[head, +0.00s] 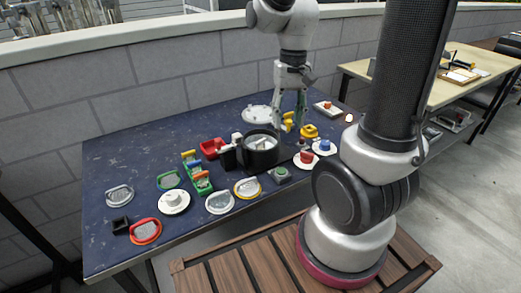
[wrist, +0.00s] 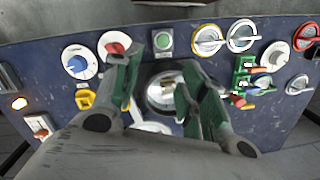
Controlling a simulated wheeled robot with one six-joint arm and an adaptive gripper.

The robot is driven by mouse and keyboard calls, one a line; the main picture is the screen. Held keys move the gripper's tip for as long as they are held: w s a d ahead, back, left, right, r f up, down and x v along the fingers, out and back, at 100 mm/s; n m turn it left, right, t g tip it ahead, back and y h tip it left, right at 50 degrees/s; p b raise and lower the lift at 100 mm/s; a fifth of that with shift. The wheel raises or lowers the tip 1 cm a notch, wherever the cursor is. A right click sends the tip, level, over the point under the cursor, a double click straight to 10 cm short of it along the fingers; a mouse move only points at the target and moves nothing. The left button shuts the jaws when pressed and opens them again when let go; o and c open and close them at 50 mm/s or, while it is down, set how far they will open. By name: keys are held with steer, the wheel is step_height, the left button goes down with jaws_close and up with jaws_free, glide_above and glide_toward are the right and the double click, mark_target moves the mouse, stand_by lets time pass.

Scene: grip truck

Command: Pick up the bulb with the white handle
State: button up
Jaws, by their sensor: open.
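Two round grey pieces with white rim handles lie flat on the dark blue table; they look like the bulb with the white handle, but I cannot tell which is meant. One white-handled piece (head: 220,202) is at the near edge and also shows in the wrist view (wrist: 243,35). The other white-handled piece (head: 120,195) is at the far left. My gripper (head: 288,124) is open and empty above the back right part of the table. In the wrist view, its fingers (wrist: 163,72) are spread, with a round pot below. Both pieces are away from the fingers.
Similar pieces have a yellow rim (head: 247,188), red rim (head: 145,231) and green rim (head: 168,180). A black pot (head: 262,161) stands near the gripper. Knobs and buttons crowd the right side, with a small glowing light (head: 349,118). The back left table (head: 135,150) is clear.

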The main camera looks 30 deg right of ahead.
mark_target(261, 140)
steer(key=w+f+m, duration=0.2)
steer(key=w+m, duration=0.1)
steer(key=w+a+f+m, duration=0.1)
steer(key=w+f+m, duration=0.1)
steer(key=w+m, duration=0.1)
steer(key=w+a+f+m+y, duration=0.1)
steer(key=w+f+m, duration=0.1)
steer(key=w+m, duration=0.1)
steer(key=shift+w+a+f+m, duration=0.15)
steer(key=shift+a+f+m, duration=0.1)
steer(key=shift+m, duration=0.65)
steer(key=f, duration=0.5)
steer(key=a+f, duration=0.1)
steer(key=f, duration=0.1)
steer(key=shift+f, duration=0.3)
jaws_close()
